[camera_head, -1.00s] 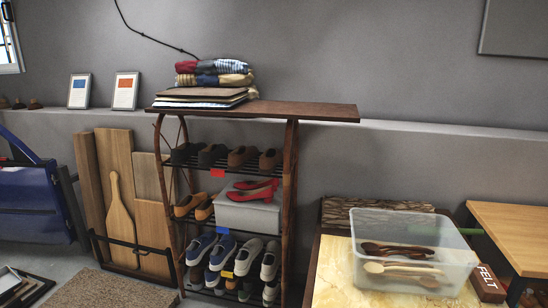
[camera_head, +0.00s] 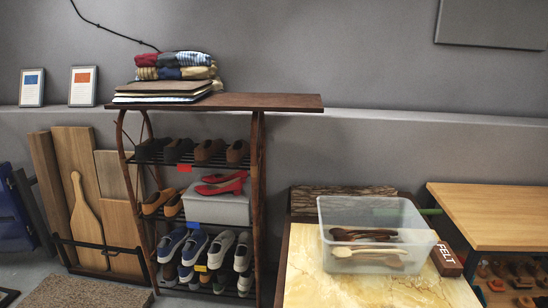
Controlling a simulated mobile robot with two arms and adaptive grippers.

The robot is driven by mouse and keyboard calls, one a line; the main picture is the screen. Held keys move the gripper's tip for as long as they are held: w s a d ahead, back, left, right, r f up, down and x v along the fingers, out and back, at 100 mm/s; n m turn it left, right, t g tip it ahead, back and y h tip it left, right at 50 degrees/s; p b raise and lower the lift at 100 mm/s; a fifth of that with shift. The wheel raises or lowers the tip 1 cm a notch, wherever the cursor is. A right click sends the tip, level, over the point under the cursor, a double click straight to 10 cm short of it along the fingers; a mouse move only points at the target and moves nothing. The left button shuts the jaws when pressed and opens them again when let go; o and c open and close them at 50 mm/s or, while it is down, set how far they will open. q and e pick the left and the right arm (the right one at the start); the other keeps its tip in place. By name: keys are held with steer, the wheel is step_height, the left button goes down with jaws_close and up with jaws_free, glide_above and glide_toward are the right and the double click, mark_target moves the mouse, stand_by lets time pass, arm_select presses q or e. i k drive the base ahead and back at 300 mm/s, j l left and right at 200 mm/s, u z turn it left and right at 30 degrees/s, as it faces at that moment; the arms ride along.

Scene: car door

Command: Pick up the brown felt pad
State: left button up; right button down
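A dark brown block-like piece with white letters reading FELT (camera_head: 447,262) lies on the marble-patterned table top (camera_head: 330,285), at its right side. It is right beside the clear plastic bin and tilts away diagonally. It is the only thing I see marked as felt, and its left edge is near the bin's wall. Neither of my grippers shows in the head view.
The clear bin (camera_head: 345,215) holds several wooden spoons (camera_head: 370,255). A bark-faced log (camera_head: 345,192) lies behind it. A wooden table (camera_head: 490,215) stands at right, with small brown items below. A shoe rack (camera_head: 258,200) stands left. The table's front is bare.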

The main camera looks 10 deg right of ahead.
mark_target(448, 265)
steer(key=z, duration=1.4)
steer(key=i+l+z, duration=0.15)
steer(key=l, duration=0.15)
steer(key=i+l+z, duration=0.15)
steer(key=l, duration=0.2)
steer(key=i+l+z, duration=0.25)
steer(key=l+z, duration=0.15)
steer(key=i+l+z, duration=0.65)
steer(key=z, duration=0.2)
steer(key=i+l+u, duration=0.1)
steer(key=i, duration=0.3)
steer(key=i+l+u, duration=0.1)
steer(key=i+l, duration=0.15)
steer(key=i, duration=0.2)
steer(key=i+u, duration=0.2)
steer(key=u, duration=0.25)
steer(key=i+u, duration=0.2)
steer(key=u, duration=0.2)
steer(key=i+l+u, duration=0.1)
steer(key=u, duration=0.35)
steer(key=i+l+u, duration=0.2)
steer(key=u, duration=0.2)
steer(key=i, duration=0.1)
